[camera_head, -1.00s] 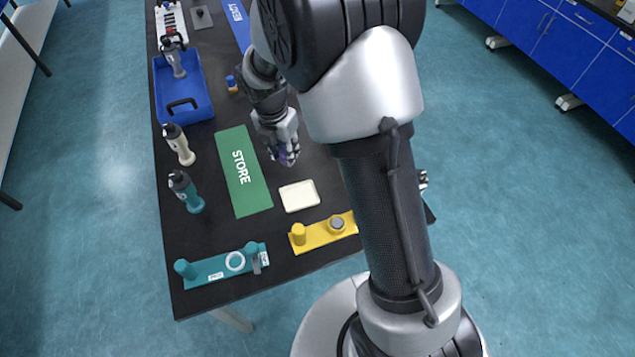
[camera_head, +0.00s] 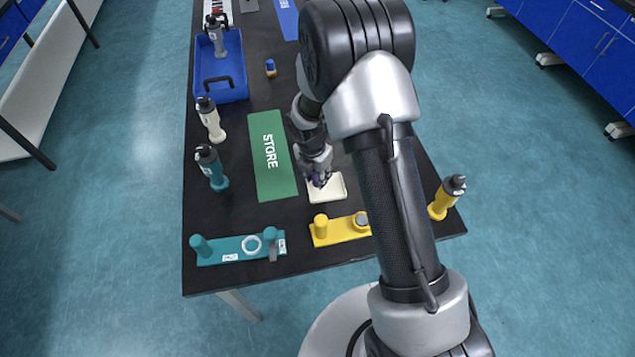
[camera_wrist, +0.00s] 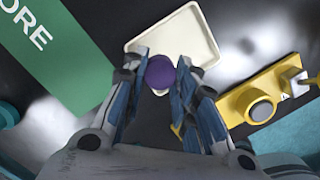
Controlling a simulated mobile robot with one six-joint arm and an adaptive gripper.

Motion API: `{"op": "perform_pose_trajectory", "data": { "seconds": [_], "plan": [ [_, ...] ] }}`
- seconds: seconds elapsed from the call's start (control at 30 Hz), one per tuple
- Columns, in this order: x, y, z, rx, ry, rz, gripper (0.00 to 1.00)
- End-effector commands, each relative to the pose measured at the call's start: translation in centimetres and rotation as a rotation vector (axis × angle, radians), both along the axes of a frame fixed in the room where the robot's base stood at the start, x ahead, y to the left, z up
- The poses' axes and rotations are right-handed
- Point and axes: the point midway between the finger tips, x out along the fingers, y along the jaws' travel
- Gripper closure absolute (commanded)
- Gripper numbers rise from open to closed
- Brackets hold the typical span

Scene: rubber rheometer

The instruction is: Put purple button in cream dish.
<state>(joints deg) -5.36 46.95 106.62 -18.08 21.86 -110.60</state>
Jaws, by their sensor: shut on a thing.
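The purple button (camera_wrist: 161,72) is round and sits between the fingertips of my gripper (camera_wrist: 158,75). It also shows as a small dark purple spot in the head view (camera_head: 320,180). My gripper is shut on it. The cream dish (camera_wrist: 197,42) is a shallow rectangular tray with a low rim; it also shows in the head view (camera_head: 332,193). The button looks held above the dish, but the exact height cannot be told. My fingers hide part of the dish.
A yellow fixture (camera_head: 340,229) and a teal fixture (camera_head: 240,247) stand in front. A green STORE mat (camera_head: 271,170) lies left of the dish. Teal (camera_head: 213,170), cream (camera_head: 210,120) and yellow (camera_head: 445,197) bottle-like tools stand on the table. A blue tray (camera_head: 222,70) is at the back left.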

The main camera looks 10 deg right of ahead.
Motion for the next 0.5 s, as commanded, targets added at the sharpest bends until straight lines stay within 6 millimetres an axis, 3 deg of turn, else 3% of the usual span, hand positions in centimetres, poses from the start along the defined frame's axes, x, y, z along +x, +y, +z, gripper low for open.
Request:
{"op": "perform_pose_trajectory", "data": {
  "seconds": [0.17, 0.5],
  "plan": [
    [-0.1, 0.0, -3.1, 0.000, 0.003, 0.000, 0.92],
    [0.0, 0.0, -3.3, 0.001, 0.001, 0.000, 0.92]
  ]
}}
